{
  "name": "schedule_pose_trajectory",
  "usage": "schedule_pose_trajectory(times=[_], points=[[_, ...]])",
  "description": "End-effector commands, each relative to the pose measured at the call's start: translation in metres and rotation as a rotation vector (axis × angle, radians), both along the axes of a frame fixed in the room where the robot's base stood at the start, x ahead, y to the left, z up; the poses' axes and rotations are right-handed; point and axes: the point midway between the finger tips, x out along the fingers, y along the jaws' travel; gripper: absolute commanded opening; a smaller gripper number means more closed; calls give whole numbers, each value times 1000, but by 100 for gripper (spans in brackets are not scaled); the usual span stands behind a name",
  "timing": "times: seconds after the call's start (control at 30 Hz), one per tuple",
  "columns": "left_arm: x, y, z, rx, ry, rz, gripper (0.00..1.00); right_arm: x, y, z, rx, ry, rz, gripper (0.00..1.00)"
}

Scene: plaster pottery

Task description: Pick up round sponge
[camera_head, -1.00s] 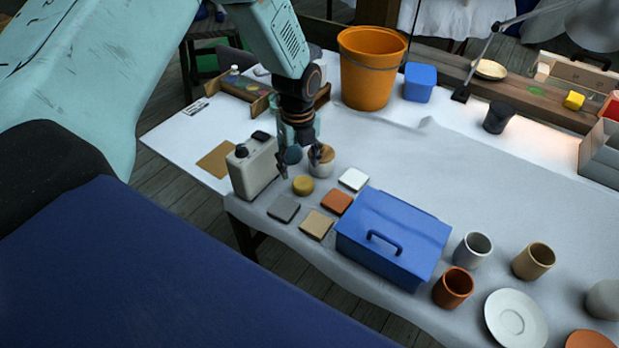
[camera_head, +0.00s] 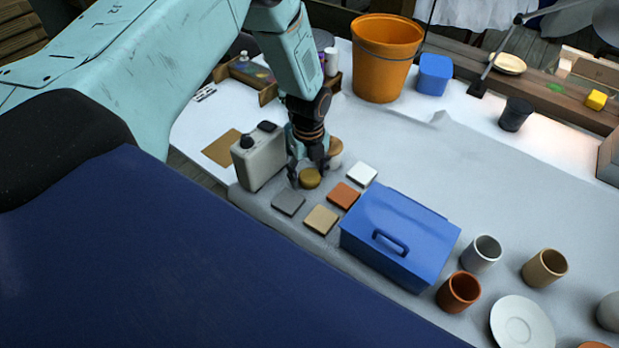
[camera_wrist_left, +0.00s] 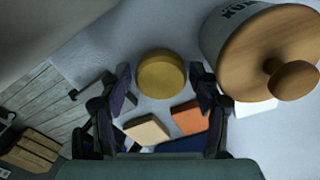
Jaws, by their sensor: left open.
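The round sponge (camera_head: 310,178) is a small yellow-brown disc lying on the cloth-covered table, left of the blue box in the head view. It also shows in the left wrist view (camera_wrist_left: 161,73), upper middle, ahead of and between the fingers. My left gripper (camera_head: 308,176) is open just above the sponge, with its fingers on either side of it in the head view. In the left wrist view the open fingers (camera_wrist_left: 163,92) hold nothing. My right gripper is in neither view.
A wooden-lidded jar (camera_wrist_left: 270,50) stands close beside the sponge, partly behind my gripper in the head view. A grey-white canister (camera_head: 260,158) stands to the left. Square tiles (camera_head: 321,219) and a blue box (camera_head: 400,240) lie in front and right. An orange bucket (camera_head: 385,65) stands behind.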

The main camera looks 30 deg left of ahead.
Motion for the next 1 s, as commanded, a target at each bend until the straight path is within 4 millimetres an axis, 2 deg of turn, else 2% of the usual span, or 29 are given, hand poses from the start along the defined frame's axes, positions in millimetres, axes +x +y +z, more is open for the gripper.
schedule_pose_trajectory(times=[0.27,0.6,0.9,1.0], points=[[2,0,-2,0,-1,-1,63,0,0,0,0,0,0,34],[3,0,-2,0,-2,-1,35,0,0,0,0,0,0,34],[3,0,-1,0,-2,0,35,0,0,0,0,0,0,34],[4,0,5,0,-4,-1,35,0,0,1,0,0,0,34]])
